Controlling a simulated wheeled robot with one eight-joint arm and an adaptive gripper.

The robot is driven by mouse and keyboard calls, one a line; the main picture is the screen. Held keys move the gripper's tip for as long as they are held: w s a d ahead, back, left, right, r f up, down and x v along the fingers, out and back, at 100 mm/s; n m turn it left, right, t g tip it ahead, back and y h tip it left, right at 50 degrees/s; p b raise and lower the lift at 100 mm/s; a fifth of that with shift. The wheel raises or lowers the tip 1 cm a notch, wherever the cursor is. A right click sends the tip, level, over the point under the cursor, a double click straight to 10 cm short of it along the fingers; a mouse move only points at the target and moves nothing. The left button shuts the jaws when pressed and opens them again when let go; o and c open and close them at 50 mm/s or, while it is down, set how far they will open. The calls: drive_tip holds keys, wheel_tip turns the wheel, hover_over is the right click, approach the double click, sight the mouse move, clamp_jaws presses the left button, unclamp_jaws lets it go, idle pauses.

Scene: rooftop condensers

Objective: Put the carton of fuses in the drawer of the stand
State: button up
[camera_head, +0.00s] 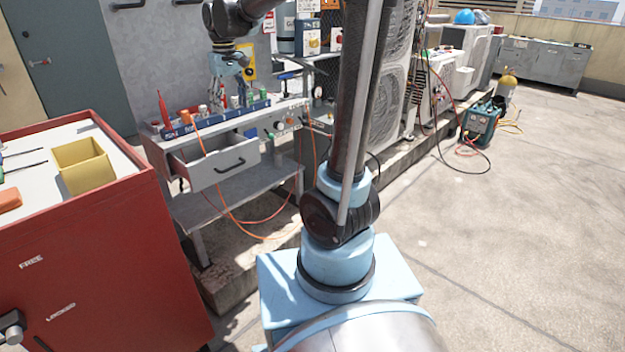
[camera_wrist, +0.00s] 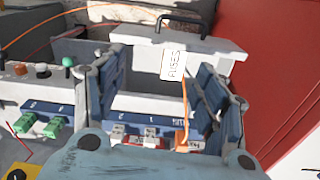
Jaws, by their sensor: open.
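The stand (camera_head: 215,200) is a grey bench with its drawer (camera_head: 215,168) pulled open. The drawer front with its dark handle also shows at the top of the wrist view (camera_wrist: 225,48). A small white block or card lettered FUSES (camera_wrist: 173,63) appears against the drawer front, between my fingers in that view. I cannot tell whether it is the carton itself or a label, nor whether it touches the drawer. My gripper (camera_head: 232,95) is open above the bench top, near the back row of parts; its blue fingers (camera_wrist: 160,70) stand apart. Its body hides part of the row.
A blue numbered rail (camera_head: 220,119) holds several small parts along the bench. A red cabinet (camera_head: 100,260) with a yellow bin (camera_head: 83,168) stands at left. Open paving lies at right.

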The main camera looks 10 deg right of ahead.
drive_tip(key=s+d+f+m+t, duration=0.1)
drive_tip(key=s+d+f+m, duration=0.3)
drive_tip(key=s+d, duration=1)
drive_tip(key=s+d+f+m, duration=0.1)
drive_tip(key=s+d+f, duration=0.7)
drive_tip(key=s+f, duration=0.4)
drive_tip(key=shift+f+m+t, duration=0.3)
drive_tip(key=shift+f+t, duration=0.1)
drive_tip(key=shift+f, duration=0.2)
drive_tip(key=shift+w+f, duration=0.2)
drive_tip(key=shift+w, duration=0.25)
drive_tip(key=shift+c, duration=0.2)
